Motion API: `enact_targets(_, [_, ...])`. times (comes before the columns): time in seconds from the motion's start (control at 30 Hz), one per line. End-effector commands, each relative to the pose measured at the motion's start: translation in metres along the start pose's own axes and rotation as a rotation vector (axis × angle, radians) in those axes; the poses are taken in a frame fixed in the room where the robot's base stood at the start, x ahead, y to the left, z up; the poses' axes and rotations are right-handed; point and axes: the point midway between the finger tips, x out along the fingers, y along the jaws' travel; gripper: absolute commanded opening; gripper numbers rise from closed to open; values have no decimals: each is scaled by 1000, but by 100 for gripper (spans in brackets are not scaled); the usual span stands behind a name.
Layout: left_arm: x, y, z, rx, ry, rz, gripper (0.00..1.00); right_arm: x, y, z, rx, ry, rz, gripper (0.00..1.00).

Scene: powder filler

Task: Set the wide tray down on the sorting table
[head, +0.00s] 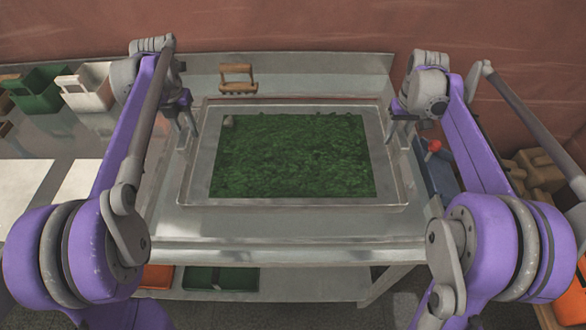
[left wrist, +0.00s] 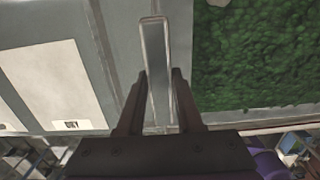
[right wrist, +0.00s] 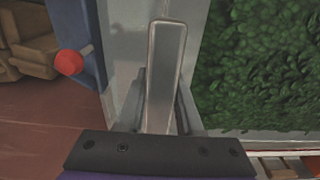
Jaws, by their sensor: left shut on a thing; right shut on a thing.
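The wide tray (head: 290,203) is a shallow metal tray with a layer of green leafy material inside. It lies level in the head view, over the middle of the metal sorting table (head: 290,228). I cannot tell whether its underside touches the table. My left gripper (head: 187,130) is shut on the tray's left handle, a flat metal bar (left wrist: 153,50) in the left wrist view. My right gripper (head: 398,128) is shut on the right handle (right wrist: 166,60), seen in the right wrist view.
A wooden-handled tool (head: 238,80) lies behind the tray. A green bin (head: 38,90) and a white bin (head: 87,88) stand at the left. A blue unit with a red knob (head: 434,146) is at the right. A white panel marked "DRY" (left wrist: 50,85) lies left of the tray.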

Motion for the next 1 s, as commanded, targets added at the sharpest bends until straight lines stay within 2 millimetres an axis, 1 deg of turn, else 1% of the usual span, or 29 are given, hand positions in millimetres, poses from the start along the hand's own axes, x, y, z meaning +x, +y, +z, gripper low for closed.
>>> enact_targets(0.27, [-1, 0, 0, 0, -1, 0, 0, -1, 0, 0, 0, 1, 0, 0])
enact_targets(0.47, [4, 0, -2, 0, 4, 0, 0, 4, 0, 2, 0, -4, 0, 0])
enact_targets(0.67, [17, 0, -8, 0, 15, 0, 0, 17, 0, 8, 0, -15, 0, 0])
enact_targets(1.0, [45, 0, -19, 0, 37, 0, 0, 45, 0, 20, 0, -37, 0, 0])
